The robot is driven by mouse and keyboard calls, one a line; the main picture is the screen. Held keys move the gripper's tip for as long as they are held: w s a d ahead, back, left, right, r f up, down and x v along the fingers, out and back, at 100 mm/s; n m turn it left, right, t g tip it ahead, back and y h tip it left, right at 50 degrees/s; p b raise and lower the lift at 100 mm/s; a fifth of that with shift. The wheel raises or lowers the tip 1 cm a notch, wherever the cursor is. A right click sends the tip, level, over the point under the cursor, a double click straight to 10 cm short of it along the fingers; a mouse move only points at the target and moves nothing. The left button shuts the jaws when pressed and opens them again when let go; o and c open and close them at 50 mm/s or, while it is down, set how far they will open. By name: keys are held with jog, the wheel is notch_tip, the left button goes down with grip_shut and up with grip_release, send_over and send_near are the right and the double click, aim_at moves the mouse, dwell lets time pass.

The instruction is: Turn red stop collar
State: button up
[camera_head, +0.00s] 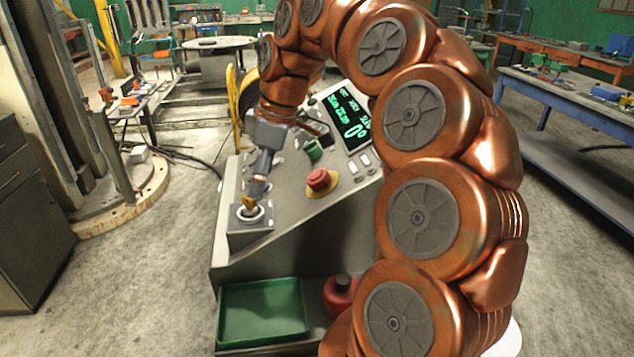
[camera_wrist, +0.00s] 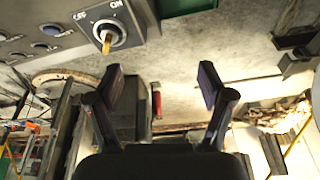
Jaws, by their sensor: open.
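A red mushroom-shaped stop (camera_head: 319,179) sits on a yellow base on the sloped grey console, in the head view; I cannot make out a separate collar. It does not show in the wrist view. My gripper (camera_head: 259,186) is to the left of the red stop, over the console's near left corner. A switch box (camera_head: 250,234) with a yellow lever is there, and in the wrist view the lever (camera_wrist: 106,45) shows under OFF and ON lettering. In that view my gripper (camera_wrist: 162,82) is open and empty, its fingers apart from the lever.
A green knob (camera_head: 313,150) and a lit display (camera_head: 346,118) are farther up the console. A green tray (camera_head: 262,311) and a red rounded object (camera_head: 340,293) are below. My copper arm arches over the console's right side. A blue workbench (camera_head: 570,98) stands at right.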

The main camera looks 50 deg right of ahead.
jog(key=d, duration=0.8)
jog(key=t+b, duration=0.2)
send_over(320, 172)
jog(key=s+d, duration=0.1)
jog(key=s, duration=0.1)
jog(key=shift+f+n, duration=0.3)
jog(key=shift+f, duration=0.1)
jog(key=shift+p+x, duration=0.65)
jog(key=shift+x, duration=3.2)
jog(key=shift+s+d, duration=0.15)
jog(key=shift+c, duration=0.2)
jog(key=shift+f, duration=0.15)
jog(key=c, duration=1.1)
